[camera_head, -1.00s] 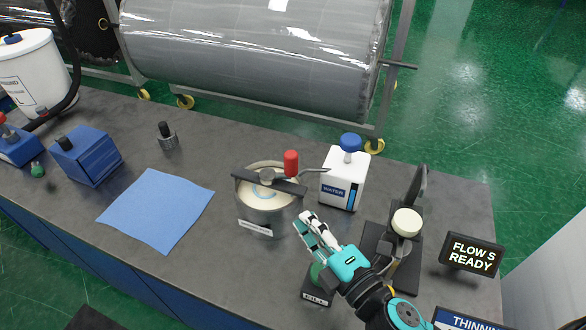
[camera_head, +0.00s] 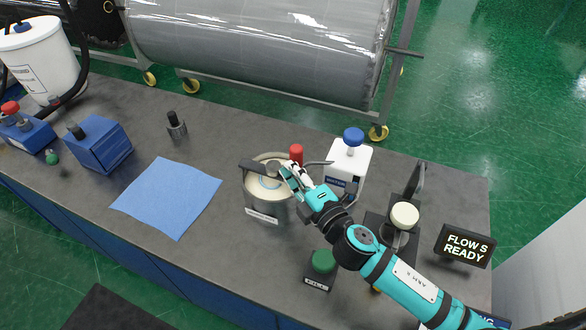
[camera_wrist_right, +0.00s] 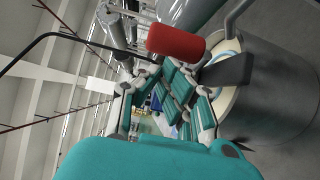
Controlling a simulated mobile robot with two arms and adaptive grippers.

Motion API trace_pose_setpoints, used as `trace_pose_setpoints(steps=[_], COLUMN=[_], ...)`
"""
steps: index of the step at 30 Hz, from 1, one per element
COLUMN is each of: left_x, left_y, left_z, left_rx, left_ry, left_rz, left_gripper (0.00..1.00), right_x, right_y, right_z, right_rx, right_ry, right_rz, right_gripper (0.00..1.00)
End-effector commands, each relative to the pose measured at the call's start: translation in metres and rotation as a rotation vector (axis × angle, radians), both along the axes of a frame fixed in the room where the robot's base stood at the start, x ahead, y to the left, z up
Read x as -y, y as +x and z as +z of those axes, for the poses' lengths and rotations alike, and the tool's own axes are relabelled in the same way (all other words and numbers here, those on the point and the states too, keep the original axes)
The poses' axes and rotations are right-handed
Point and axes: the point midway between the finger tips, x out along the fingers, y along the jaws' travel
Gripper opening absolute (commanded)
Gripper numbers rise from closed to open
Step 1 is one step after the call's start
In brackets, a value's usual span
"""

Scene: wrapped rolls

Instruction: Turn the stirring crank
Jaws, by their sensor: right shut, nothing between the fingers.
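The steel pot (camera_head: 266,207) with a cream-coloured rim stands on the grey bench near the middle of the head view. A dark crank bar (camera_head: 258,168) crosses its top, with an upright red knob (camera_head: 296,153) at its right end. My right gripper (camera_head: 289,174) is over the pot's right rim, its fingertips close to the crank bar and just below the knob in the picture. It is shut and empty. In the right wrist view the red knob (camera_wrist_right: 175,42) lies close beside the fingers, not between them; contact cannot be told. My left gripper is not in view.
A white water bottle (camera_head: 347,165) with a blue cap stands right of the pot, close to my right gripper. A green button (camera_head: 323,262) sits in front of it, near my arm. A blue cloth (camera_head: 167,198) lies flat to the left.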

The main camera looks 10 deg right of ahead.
Motion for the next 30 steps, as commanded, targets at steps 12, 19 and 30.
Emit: trace_pose_setpoints(steps=[12, 19, 30], left_x=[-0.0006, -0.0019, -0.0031], left_y=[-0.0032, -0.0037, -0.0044], left_z=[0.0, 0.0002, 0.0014], left_rx=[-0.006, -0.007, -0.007], left_ry=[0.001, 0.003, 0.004], left_rz=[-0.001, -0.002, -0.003], left_gripper=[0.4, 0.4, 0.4], right_x=[0.0022, 0.0042, 0.0099], right_y=[0.0011, 0.0025, 0.0069], right_z=[0.0003, 0.0003, 0.0008], right_rx=[0.0, 0.001, 0.001], right_ry=[-0.001, -0.001, 0.0], right_rz=[0.001, 0.001, 0.0], right_gripper=[0.0, 0.0, 0.0])
